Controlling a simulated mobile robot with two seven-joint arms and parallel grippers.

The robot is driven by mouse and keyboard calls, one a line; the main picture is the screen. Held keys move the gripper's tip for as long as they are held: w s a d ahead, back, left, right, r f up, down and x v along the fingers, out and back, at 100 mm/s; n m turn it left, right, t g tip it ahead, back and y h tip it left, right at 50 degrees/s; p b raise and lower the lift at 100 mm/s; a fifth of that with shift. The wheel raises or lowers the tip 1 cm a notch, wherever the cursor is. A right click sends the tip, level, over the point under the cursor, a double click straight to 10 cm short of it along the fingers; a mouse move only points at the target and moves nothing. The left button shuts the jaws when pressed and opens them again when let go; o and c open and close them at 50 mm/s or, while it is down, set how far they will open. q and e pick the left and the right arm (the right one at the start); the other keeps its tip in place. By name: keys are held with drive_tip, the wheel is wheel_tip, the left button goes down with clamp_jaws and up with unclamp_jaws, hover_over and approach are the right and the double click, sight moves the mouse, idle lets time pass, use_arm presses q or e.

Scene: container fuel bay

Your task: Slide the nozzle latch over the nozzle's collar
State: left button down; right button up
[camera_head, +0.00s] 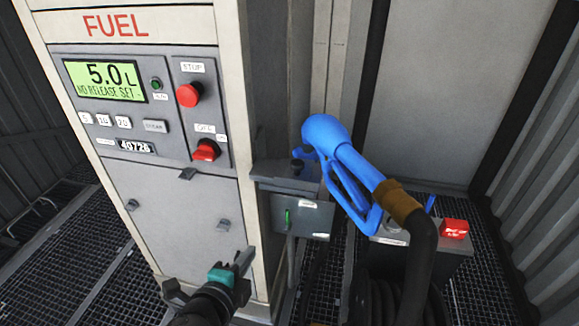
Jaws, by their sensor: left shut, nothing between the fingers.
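The blue nozzle (350,165) sits at the right side of the pump, its rounded end against a grey holder (290,178). A brown band (398,203) joins it to the black hose (417,262). Below the holder is a grey plate with a small green part (288,217). I cannot tell which part is the nozzle latch, or whether it is over the collar. My left gripper (244,262) comes up from the bottom with a teal band behind its fingers. It is shut and empty, lower left of the green part and apart from the nozzle. My right gripper is not in view.
The fuel pump (185,215) stands at left, with a display (104,80) reading 5.0 L, a red stop button (188,95) and a red switch (206,150). A red button box (453,229) stands right of the hose. Grated floor (485,300) lies at right.

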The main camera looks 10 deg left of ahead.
use_arm(q)
drive_tip(key=s+d+r+m+t+h+p, duration=0.1)
drive_tip(key=d+r, duration=0.1)
drive_tip(key=r, duration=0.6)
drive_tip(key=s+d+r+m+t+h+p, duration=0.1)
drive_tip(key=s+d+r+t, duration=0.1)
drive_tip(key=r, duration=0.6)
drive_tip(key=b, duration=0.1)
approach(291, 177)
drive_tip(key=w, duration=0.1)
drive_tip(key=w+d+r, duration=0.1)
drive_tip(key=w, duration=0.1)
drive_tip(key=w+r, duration=0.1)
drive_tip(key=w, duration=0.1)
drive_tip(key=shift+w+d+r, duration=0.1)
drive_tip(key=shift+d, duration=0.2)
drive_tip(key=shift+x, duration=0.8)
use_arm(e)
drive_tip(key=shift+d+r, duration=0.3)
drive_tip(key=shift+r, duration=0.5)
use_arm(q)
drive_tip(key=shift+a+r+x, duration=0.1)
drive_tip(key=shift+x, duration=0.65)
drive_tip(key=shift+a+r+x, duration=0.1)
drive_tip(key=shift+a+x, duration=0.05)
drive_tip(key=shift+x, duration=0.55)
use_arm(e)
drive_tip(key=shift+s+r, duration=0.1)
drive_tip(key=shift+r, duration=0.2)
